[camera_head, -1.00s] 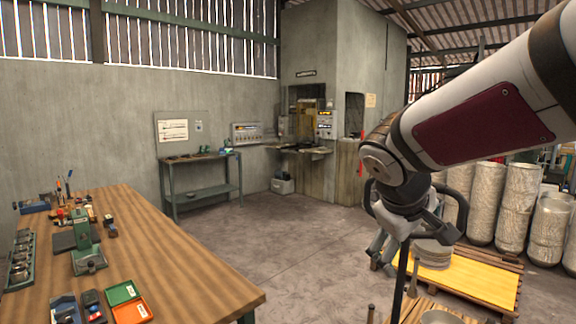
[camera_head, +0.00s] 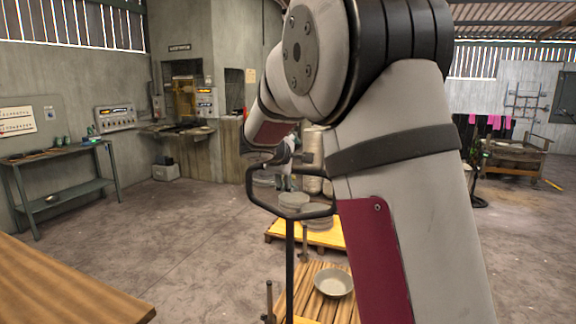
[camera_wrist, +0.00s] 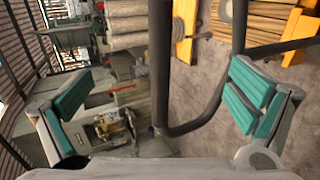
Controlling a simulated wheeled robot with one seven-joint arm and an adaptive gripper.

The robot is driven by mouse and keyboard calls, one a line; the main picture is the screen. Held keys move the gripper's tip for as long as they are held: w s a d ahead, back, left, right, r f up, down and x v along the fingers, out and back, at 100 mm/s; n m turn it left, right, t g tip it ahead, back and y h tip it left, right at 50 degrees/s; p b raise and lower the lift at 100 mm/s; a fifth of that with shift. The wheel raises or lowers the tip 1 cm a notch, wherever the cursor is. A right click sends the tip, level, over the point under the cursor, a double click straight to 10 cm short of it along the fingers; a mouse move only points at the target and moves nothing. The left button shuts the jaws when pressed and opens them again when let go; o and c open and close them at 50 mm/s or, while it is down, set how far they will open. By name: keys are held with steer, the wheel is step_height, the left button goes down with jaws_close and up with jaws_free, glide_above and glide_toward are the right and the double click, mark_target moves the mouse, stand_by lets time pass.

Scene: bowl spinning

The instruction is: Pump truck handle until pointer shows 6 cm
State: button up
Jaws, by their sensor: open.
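The truck handle is a black loop (camera_head: 250,190) on an upright black stem (camera_head: 290,262) in the head view. In the wrist view its dark bar (camera_wrist: 160,60) runs between my spread fingers, with a curved part of the loop (camera_wrist: 205,115) toward the right finger. My gripper (camera_wrist: 160,105) is open, its teal-padded fingers on either side of the bar and apart from it. In the head view my gripper (camera_head: 287,160) is small and partly hidden at the top of the loop. The pointer and its scale cannot be made out.
A slatted wooden pallet (camera_head: 305,290) with a metal bowl (camera_head: 333,283) lies by the stem. A yellow-topped pallet (camera_head: 325,236) stands behind. A wooden workbench corner (camera_head: 70,285) is at lower left, a metal side table (camera_head: 65,195) at far left. The floor between is clear.

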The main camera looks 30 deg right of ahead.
mark_target(301, 170)
steer(key=b+x, duration=0.3)
steer(key=x, duration=0.6)
steer(key=shift+f+b, duration=0.1)
steer(key=shift+b, duration=0.3)
steer(key=c, duration=2.3)
steer(key=shift+o, duration=0.2)
steer(key=shift+s+a, duration=0.1)
steer(key=s+a+f+b, duration=0.1)
steer(key=s+a+b, duration=0.1)
steer(key=s+a, duration=0.6)
steer(key=shift+a+b, duration=0.3)
steer(key=shift+a, duration=0.8)
steer(key=shift+f, duration=0.15)
steer(key=s+a, duration=0.2)
steer(key=a, duration=0.1)
steer(key=s+a+f+b, duration=0.1)
steer(key=s+a, duration=0.2)
steer(key=s+a+f, duration=0.1)
steer(key=s+a, duration=0.2)
steer(key=a, duration=0.1)
steer(key=shift+f+b, duration=0.2)
steer(key=shift+b, duration=0.15)
